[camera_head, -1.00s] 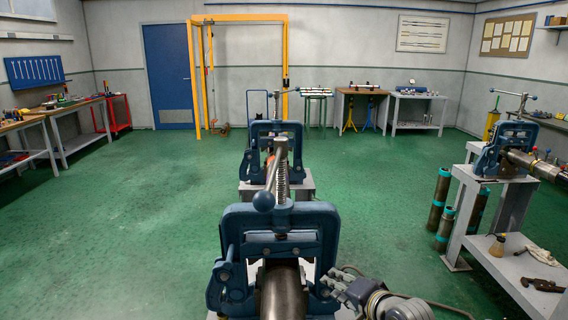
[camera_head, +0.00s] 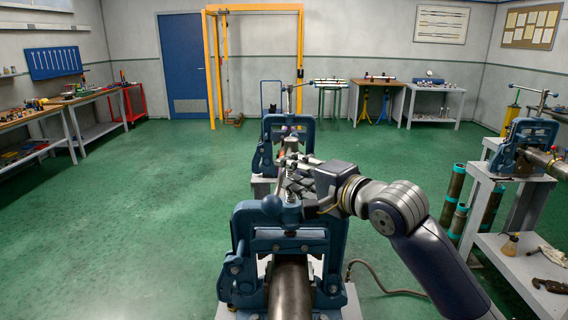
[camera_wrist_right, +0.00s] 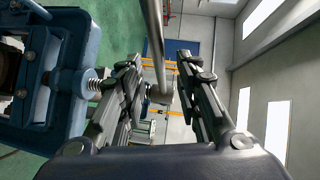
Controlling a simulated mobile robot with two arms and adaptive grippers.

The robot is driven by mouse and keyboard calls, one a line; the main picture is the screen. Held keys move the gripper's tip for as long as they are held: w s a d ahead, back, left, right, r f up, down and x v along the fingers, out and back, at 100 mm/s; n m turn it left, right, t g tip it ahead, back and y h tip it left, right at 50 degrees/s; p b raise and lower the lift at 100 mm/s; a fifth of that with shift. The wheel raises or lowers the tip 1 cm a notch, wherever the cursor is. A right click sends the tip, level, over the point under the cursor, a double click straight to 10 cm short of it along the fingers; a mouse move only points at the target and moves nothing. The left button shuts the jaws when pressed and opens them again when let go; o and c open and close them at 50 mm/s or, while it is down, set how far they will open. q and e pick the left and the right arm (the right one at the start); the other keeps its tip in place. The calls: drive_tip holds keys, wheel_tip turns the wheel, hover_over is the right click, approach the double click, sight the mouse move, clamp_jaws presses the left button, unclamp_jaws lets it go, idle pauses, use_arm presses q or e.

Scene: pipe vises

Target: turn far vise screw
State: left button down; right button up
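The near blue pipe vise (camera_head: 322,225) stands at the bottom centre of the head view, with a pipe (camera_head: 290,290) in it. Its screw handle shows a ball end (camera_head: 272,205); the rest is mostly hidden by my right gripper (camera_head: 297,178). In the right wrist view, the right gripper (camera_wrist_right: 160,75) is open, with a grey bar (camera_wrist_right: 153,40) between its fingers. The vise's screw (camera_wrist_right: 97,83) lies left of the fingers. I cannot tell whether they touch the bar. The far vise (camera_head: 262,160) stands beyond, with its own handle (camera_head: 299,72) on top. My left gripper is not in view.
A third vise (camera_head: 520,140) with a pipe stands on a grey stand at the right, tools on its lower shelf (camera_head: 525,265). Upright pipes (camera_head: 453,195) stand beside it. A hose (camera_head: 375,270) lies on the floor. The green floor at left is clear.

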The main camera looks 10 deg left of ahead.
sight(284, 169)
drive_tip(key=shift+p+x, duration=0.35)
drive_tip(key=shift+x, duration=1.5)
drive_tip(key=shift+d, duration=0.1)
drive_tip(key=shift+c, duration=0.5)
clamp_jaws()
